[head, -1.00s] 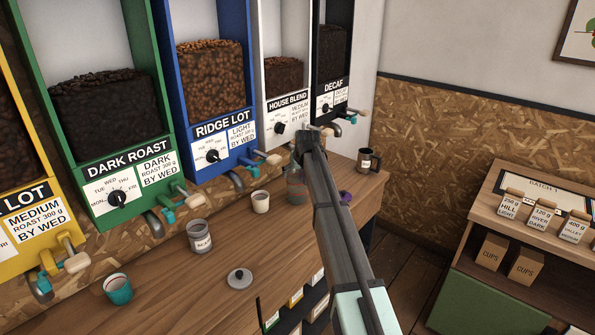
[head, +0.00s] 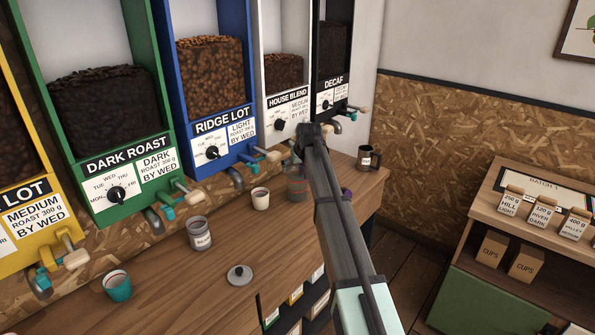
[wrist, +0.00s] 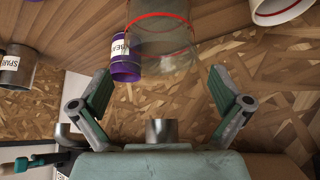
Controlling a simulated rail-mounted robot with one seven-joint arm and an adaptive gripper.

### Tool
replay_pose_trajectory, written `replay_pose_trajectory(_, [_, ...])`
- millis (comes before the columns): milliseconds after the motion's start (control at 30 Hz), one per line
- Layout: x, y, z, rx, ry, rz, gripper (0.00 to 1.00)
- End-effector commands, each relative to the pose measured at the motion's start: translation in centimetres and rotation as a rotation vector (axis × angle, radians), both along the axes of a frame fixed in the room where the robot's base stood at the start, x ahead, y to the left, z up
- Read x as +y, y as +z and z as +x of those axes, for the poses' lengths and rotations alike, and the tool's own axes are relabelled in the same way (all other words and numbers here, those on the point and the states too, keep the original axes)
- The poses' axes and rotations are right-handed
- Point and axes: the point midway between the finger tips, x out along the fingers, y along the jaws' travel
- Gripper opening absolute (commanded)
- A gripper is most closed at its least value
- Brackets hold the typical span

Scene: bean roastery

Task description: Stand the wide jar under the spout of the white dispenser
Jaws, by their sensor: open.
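The wide jar (head: 296,188) is clear glass with red bands and stands upright on the counter below the white dispenser (head: 288,105) labelled House Blend. It also shows in the wrist view (wrist: 168,40), top centre, beyond my fingertips. My gripper (wrist: 160,92) is open and empty, its fingers apart from the jar. In the head view my arm hides the fingers and the white dispenser's spout. A metal spout (wrist: 162,130) shows between the finger bases in the wrist view, roughly in line with the jar. I cannot tell whether the jar is exactly under it.
A purple labelled canister (wrist: 125,62) stands close beside the jar. A white cup (head: 260,199) stands left of it, and a dark mug (head: 368,159) stands right. A labelled grey jar (head: 199,233), a lid (head: 240,275) and a teal cup (head: 117,286) are further left.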

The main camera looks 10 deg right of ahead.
Motion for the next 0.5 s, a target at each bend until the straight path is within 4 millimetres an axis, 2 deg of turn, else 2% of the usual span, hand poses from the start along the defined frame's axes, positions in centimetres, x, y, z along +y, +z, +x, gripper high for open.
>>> replay_pose_trajectory(300, [-0.4,5.1,-3.5,-0.002,0.000,0.000,1.00])
replay_pose_trajectory(500, [-0.5,7.5,-4.9,-0.002,-0.001,0.001,1.00])
